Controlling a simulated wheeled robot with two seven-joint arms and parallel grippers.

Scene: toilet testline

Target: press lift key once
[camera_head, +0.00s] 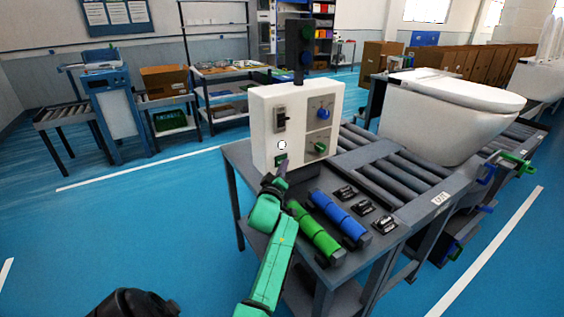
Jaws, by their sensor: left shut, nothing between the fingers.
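A white control box (264,112) stands on the grey bench beside the roller line. Its front carries a black switch (281,119), a blue knob (323,113), a green knob (320,148), a small round white button (282,145) and a small green key (281,159) at the lower left. I cannot read which one is the lift key. My left gripper (283,171) is shut and empty at the end of the green arm, just below the small green key. Whether its tip touches the box is not clear.
A green cylinder tool (314,229) and a blue one (338,215) lie on the bench (237,158), with several small black parts beside them. A white toilet (440,113) sits on the rollers to the right. A dark signal tower (299,45) rises behind the box.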

